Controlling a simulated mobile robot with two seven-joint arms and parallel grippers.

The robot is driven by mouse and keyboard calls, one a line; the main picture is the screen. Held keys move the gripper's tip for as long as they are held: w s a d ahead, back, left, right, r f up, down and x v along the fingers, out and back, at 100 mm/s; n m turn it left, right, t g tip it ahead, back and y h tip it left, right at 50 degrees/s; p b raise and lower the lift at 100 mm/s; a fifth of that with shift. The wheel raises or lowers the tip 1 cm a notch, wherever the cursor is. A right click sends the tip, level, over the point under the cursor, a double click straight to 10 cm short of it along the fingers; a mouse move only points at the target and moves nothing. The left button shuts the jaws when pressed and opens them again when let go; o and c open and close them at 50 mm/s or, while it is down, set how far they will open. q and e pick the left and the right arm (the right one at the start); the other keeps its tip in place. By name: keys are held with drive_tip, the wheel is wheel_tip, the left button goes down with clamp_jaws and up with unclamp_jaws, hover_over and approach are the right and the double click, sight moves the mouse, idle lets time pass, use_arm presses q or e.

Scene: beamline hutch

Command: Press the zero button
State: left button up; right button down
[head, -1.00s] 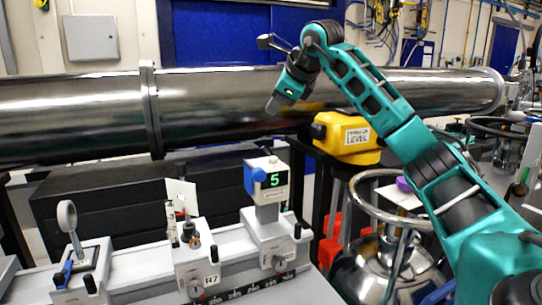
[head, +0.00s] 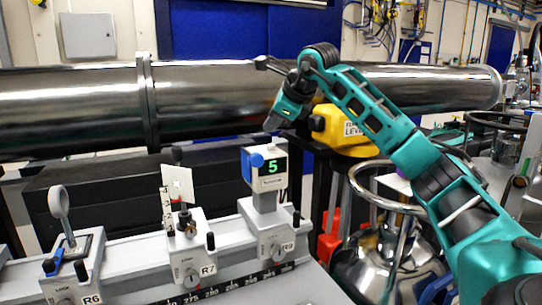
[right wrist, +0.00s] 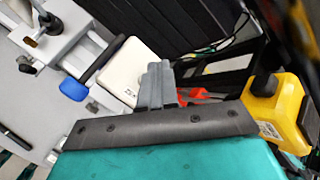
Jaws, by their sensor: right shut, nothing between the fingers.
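The meter (head: 265,172) is a white box on a post, with a green 5 on its dark display and a blue knob on its left side. It also shows from above in the right wrist view (right wrist: 118,68), with small dark marks on its top. I cannot make out the zero button clearly. My right gripper (head: 271,122) is shut and empty, pointing down just above the meter in the head view. In the right wrist view its fingers (right wrist: 157,85) overlap the edge of the white box. I cannot tell contact, but a gap shows in the head view.
The meter stands on a rail carrier marked R9, beside carriers R7 (head: 192,262) and R6 (head: 85,268). A large steel pipe (head: 70,110) runs behind. A yellow case (head: 345,130) and a steel vessel (head: 375,270) are to the right.

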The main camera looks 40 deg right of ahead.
drive_tip(key=shift+f, duration=0.7)
idle(1.6)
drive_tip(key=shift+f+b, duration=0.35)
drive_tip(key=shift+f, duration=0.05)
drive_tip(key=shift+f, duration=0.5)
idle(0.7)
drive_tip(key=shift+r+p, duration=0.8)
drive_tip(key=shift+r, duration=0.15)
